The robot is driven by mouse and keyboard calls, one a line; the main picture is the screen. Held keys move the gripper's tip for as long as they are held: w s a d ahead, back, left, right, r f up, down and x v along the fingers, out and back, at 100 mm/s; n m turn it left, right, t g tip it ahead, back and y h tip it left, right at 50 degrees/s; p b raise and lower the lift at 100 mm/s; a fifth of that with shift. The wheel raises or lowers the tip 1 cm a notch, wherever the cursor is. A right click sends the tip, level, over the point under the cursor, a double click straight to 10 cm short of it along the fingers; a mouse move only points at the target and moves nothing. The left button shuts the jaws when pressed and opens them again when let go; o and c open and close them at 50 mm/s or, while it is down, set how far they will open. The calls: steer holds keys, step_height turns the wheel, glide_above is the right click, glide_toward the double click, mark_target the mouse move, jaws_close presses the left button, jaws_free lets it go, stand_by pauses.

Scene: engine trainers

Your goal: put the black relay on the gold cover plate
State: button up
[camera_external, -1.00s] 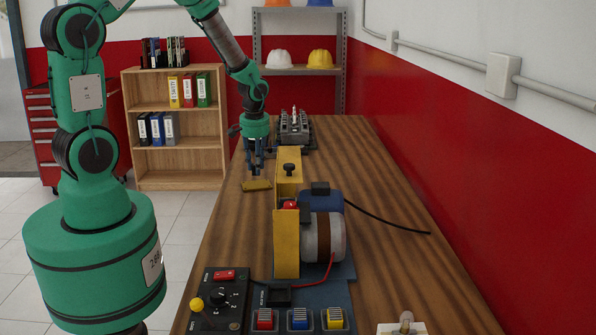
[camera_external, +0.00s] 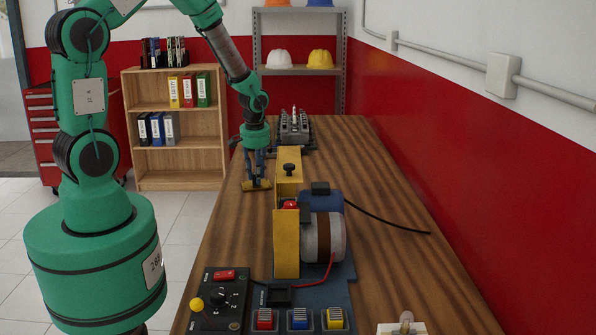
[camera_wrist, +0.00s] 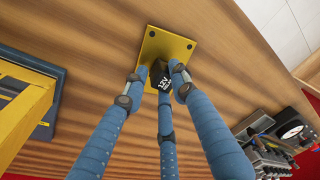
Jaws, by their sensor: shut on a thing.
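The black relay (camera_wrist: 164,84), marked 12V, is held between the blue fingers of my gripper (camera_wrist: 158,78) in the wrist view. The gold cover plate (camera_wrist: 173,47) lies flat on the wooden table, and the relay is over its near edge or touching it; I cannot tell which. In the external view my gripper (camera_external: 256,182) is right down at the gold plate (camera_external: 257,185), left of the yellow guard. The fingers hide most of the relay there.
A yellow guard (camera_external: 287,240) stands right of the plate beside a motor (camera_external: 323,238). A grey engine block (camera_external: 294,126) sits behind. A control panel (camera_external: 219,300) is at the front.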

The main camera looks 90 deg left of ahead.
steer(key=o, duration=1)
steer(key=shift+f, duration=0.1)
steer(key=r, duration=0.4)
steer(key=d+r+p, duration=0.1)
steer(key=r, duration=0.3)
steer(key=r+p, duration=0.1)
steer(key=r, duration=0.3)
steer(key=shift+d+r, duration=0.1)
steer(key=shift+d, duration=0.3)
